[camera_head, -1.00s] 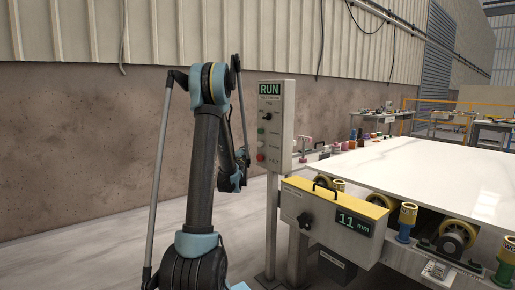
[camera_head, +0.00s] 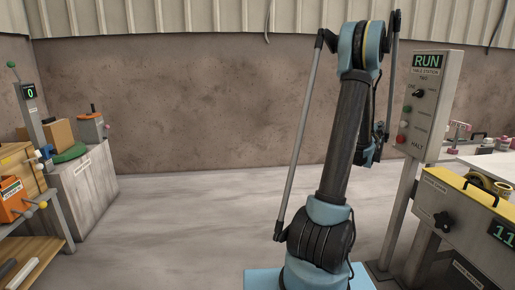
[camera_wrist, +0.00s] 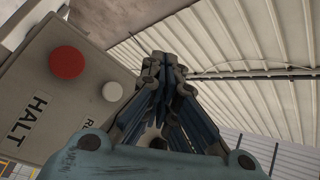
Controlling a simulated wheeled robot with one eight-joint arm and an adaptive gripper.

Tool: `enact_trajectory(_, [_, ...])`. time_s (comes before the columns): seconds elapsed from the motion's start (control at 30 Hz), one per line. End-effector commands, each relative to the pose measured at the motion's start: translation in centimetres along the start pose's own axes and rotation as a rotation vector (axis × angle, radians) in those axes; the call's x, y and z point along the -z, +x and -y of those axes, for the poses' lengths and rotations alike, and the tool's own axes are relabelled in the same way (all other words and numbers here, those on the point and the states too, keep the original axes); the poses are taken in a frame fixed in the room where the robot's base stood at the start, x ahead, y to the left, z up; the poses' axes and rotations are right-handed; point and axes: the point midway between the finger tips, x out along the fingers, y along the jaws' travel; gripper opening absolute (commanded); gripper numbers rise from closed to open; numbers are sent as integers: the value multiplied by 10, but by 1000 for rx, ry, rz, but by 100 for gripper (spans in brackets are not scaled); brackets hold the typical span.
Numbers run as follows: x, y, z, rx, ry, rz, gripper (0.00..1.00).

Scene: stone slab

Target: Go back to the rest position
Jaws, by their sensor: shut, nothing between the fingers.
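My arm stands upright right of centre in the head view, bent over at the top. My gripper (camera_head: 369,156) hangs on its far side, partly hidden by the arm, near the control post (camera_head: 430,100) marked RUN. In the wrist view my gripper (camera_wrist: 163,65) has its blue and grey fingers drawn together at the tips, with nothing held. The panel with a red button (camera_wrist: 67,62) and the word HALT lies to the left of the fingers there. I cannot tell the exact gap between gripper and panel.
The stone slab (camera_head: 490,163) and its yellow-topped unit (camera_head: 465,190) are at the right edge. At the left stand a grey cabinet (camera_head: 85,195) and a wooden bench (camera_head: 30,265) with tools. The floor (camera_head: 190,230) between is clear, up to the brown wall (camera_head: 190,110).

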Motion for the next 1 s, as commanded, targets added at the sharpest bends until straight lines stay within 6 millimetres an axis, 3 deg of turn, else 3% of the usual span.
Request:
enact_trajectory(0.2, [-44,-38,42,-66,-94,168,0])
enact_trajectory(0.47, [-86,-98,75,-128,-221,379,0])
enact_trajectory(0.7, [-118,-169,94,-169,-350,574,0])
enact_trajectory(1.0, [-146,-272,102,-197,-524,821,0])
